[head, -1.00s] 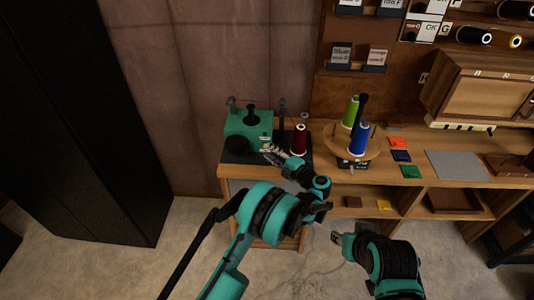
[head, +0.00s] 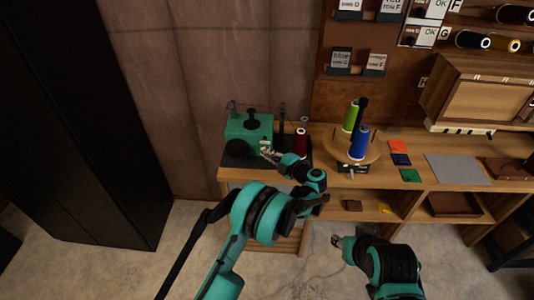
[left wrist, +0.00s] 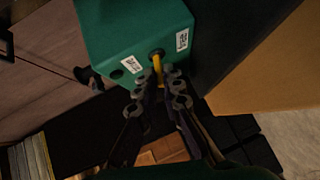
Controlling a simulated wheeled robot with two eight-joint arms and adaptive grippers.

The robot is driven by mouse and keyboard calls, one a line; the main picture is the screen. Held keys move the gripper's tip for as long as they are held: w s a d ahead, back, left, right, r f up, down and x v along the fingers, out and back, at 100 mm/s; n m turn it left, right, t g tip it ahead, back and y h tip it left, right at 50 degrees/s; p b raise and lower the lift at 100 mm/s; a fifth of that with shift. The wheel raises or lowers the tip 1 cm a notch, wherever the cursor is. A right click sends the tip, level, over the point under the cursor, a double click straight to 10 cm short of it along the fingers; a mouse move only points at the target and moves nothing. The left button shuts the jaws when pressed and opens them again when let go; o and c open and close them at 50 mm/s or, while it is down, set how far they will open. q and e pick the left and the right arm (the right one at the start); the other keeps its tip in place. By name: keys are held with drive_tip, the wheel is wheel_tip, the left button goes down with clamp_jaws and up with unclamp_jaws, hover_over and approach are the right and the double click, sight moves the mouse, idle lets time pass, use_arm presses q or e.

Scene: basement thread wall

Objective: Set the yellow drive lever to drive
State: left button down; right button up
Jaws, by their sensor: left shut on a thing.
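The yellow drive lever (left wrist: 156,64) sticks out of a dark round hole in the green machine (left wrist: 135,35), between two small white labels in the left wrist view. Their text is too small to read. The machine (head: 248,128) stands at the left end of the bench in the head view, where the lever cannot be made out. My left gripper (left wrist: 159,80) is shut on the lever, with its fingertips close to the machine's face. It also shows in front of the machine in the head view (head: 268,153). My right gripper (head: 337,241) is low, away from the bench; its jaws are unclear.
A dark red spool (head: 300,143) stands right of the machine, close to my left wrist. A round wooden stand (head: 372,151) holds a green spool (head: 350,115) and a blue spool (head: 360,142). Coloured patches and a grey mat (head: 457,169) lie farther right.

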use_arm(q)
drive_tip(key=shift+w+r+m+g+h+p, duration=0.2)
drive_tip(key=shift+r+m+g+h+p, duration=0.15)
drive_tip(key=shift+m+g, duration=0.3)
drive_tip(key=c, duration=1.7)
unclamp_jaws()
drive_tip(key=shift+s+d, duration=0.1)
drive_tip(key=shift+d, duration=0.05)
drive_tip(key=v, duration=1.1)
drive_tip(key=shift+s+d+r, duration=0.15)
drive_tip(key=shift+s+d, duration=0.1)
